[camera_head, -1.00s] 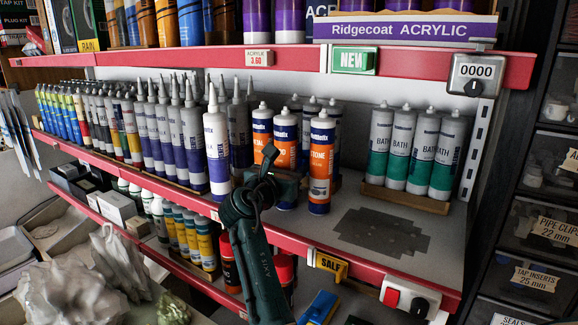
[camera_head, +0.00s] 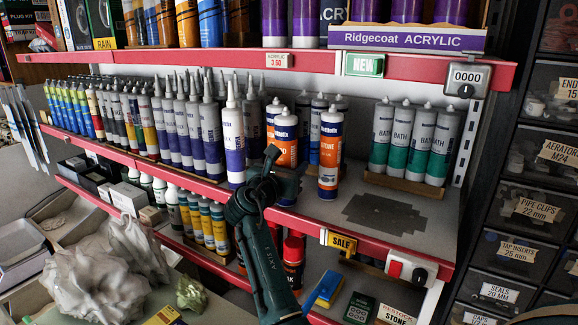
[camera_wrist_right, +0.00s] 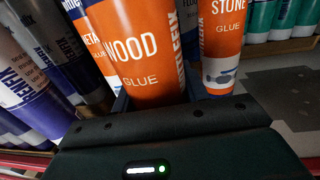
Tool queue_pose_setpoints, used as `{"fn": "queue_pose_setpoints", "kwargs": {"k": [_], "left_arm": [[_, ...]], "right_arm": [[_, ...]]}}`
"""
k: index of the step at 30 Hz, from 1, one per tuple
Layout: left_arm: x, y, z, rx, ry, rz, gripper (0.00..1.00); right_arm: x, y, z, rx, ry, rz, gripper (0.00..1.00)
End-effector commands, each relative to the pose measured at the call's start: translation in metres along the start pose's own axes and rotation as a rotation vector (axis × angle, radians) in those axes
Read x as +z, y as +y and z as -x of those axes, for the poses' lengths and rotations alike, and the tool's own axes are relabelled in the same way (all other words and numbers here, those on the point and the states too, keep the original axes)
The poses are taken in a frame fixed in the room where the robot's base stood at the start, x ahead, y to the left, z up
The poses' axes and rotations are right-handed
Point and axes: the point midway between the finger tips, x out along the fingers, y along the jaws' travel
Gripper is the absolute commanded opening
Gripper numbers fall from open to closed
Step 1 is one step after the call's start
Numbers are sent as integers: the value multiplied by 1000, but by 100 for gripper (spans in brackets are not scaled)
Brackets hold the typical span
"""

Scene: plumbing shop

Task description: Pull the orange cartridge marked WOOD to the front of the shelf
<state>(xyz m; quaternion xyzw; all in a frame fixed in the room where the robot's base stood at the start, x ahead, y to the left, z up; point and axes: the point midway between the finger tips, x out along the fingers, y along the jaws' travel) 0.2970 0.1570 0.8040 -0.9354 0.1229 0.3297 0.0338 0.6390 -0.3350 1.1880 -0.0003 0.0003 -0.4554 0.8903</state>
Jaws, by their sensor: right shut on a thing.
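The orange WOOD cartridge (camera_head: 287,152) stands upright on the middle shelf, its lower part hidden behind my right gripper (camera_head: 284,186). In the right wrist view the WOOD cartridge (camera_wrist_right: 135,50) rises from between my jaws, which are shut on it. The orange STONE cartridge (camera_head: 329,165) stands just right of it and also shows in the wrist view (camera_wrist_right: 222,40). Another orange cartridge (camera_head: 272,116) stands behind the WOOD one, mostly covered. My left gripper is not in view.
A white-and-purple cartridge (camera_head: 234,145) stands close on the left, at the shelf's red front edge (camera_head: 205,186). Green-based BATH cartridges (camera_head: 412,150) stand in a tray at the right. The shelf around the dark grey patch (camera_head: 385,214) is bare.

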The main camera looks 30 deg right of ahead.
Motion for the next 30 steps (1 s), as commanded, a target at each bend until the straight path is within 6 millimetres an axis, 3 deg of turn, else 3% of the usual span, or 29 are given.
{"fn": "queue_pose_setpoints", "kwargs": {"k": [6, 7, 15, 30], "left_arm": [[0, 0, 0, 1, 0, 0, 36], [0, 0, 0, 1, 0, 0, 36], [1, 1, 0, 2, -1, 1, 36], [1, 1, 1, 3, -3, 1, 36]], "right_arm": [[-1, 0, 0, 0, 2, 1, 7], [-1, 0, 0, 0, 2, 1, 46], [-1, 0, 0, 0, 1, 1, 68], [0, 0, -3, 0, -1, 0, 70]]}}
